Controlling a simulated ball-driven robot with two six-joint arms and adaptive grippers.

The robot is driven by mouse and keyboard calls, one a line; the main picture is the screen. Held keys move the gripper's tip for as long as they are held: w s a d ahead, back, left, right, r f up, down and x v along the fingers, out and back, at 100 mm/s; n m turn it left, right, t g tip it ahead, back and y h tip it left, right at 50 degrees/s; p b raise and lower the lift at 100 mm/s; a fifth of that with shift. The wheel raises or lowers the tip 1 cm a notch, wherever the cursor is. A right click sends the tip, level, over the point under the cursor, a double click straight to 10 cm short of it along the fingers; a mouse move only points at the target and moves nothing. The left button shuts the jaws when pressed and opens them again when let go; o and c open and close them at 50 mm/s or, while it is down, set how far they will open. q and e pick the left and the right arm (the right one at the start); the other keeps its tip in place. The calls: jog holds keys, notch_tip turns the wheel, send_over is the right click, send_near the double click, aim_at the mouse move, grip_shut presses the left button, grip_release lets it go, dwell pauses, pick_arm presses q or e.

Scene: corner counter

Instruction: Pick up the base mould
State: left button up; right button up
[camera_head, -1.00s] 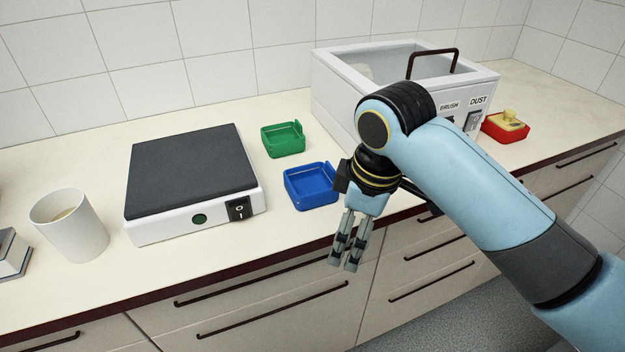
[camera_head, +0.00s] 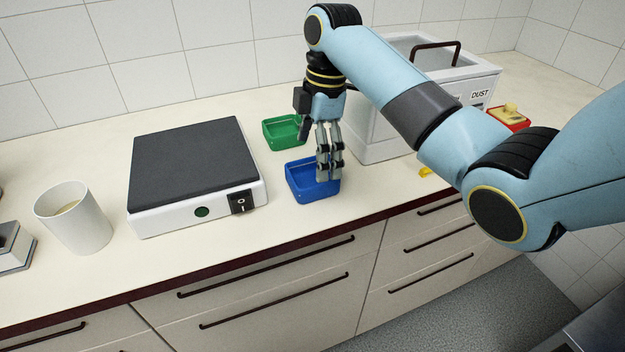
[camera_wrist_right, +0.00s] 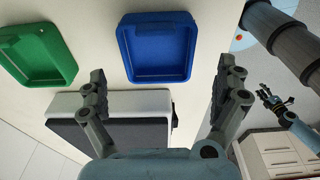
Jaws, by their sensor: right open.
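No part in view is marked as the base mould, and I cannot tell which one it is. An open, square blue tray (camera_head: 300,189) lies on the counter and looks empty in the right wrist view (camera_wrist_right: 157,47). My right gripper (camera_head: 329,178) points down over the blue tray's right part, open and empty. In the right wrist view its spread fingers (camera_wrist_right: 165,76) flank the tray's near edge. A similar green tray (camera_head: 280,131) lies behind the blue one. My left gripper (camera_wrist_right: 273,100) shows small at the right of the right wrist view, its jaws unclear.
A dark-topped white plate device (camera_head: 190,168) stands left of the trays, and a white cup (camera_head: 88,228) further left. A grey box marked DUST (camera_head: 375,140) stands to the right. A red tray (camera_head: 519,123) holds something yellow. A small yellow piece (camera_head: 425,171) lies near the front edge.

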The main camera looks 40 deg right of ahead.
aim_at(310, 184)
jog(key=f, duration=0.5)
jog(key=shift+w+a+f, duration=0.2)
jog(key=shift+a, duration=0.05)
jog(key=c, duration=1.1)
jog(key=shift+r, duration=0.1)
notch_tip(310, 184, up, 4)
jog(key=shift+w, duration=0.1)
jog(key=s+d+r, duration=0.2)
jog(key=s+r, duration=0.5)
jog(key=s, duration=0.4)
jog(key=shift+s+d, duration=0.25)
jog(key=shift+d, duration=0.1)
